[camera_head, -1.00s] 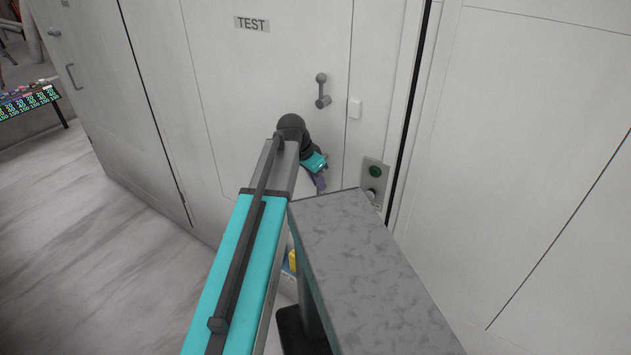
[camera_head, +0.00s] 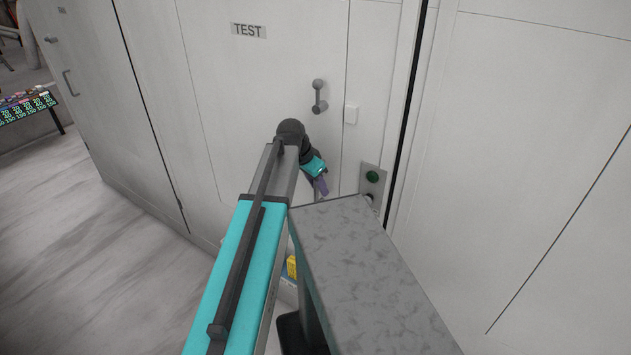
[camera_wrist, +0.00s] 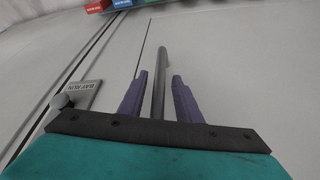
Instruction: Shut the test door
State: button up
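The door marked TEST (camera_head: 215,75) fills the upper middle of the head view and looks flush or nearly flush with its surround; I cannot tell if it is fully shut. Its grey handle (camera_head: 319,97) is on the right side of the door. My gripper (camera_head: 322,186) is low in front of the door, below the handle, and partly hidden by my arm. In the wrist view its two purple fingers (camera_wrist: 159,95) are apart. A grey rod (camera_wrist: 161,65) shows between them, with gaps on both sides; I cannot tell how near it is.
A panel with a green button (camera_head: 372,177) is to the right of my gripper. A plate reading BAY RUN (camera_wrist: 84,95) is at left in the wrist view. Coloured boxes (camera_wrist: 122,4) lie at its top edge. A yellow item (camera_head: 291,266) is low beside my arm. Open floor lies left.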

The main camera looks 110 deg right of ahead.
jog(key=shift+w+r, duration=0.1)
jog(key=shift+r, duration=0.05)
jog(key=b+v, duration=0.3)
jog(key=v, duration=1)
jog(key=shift+r+b, duration=0.2)
jog(key=shift+b, duration=0.1)
dwell(0.5)
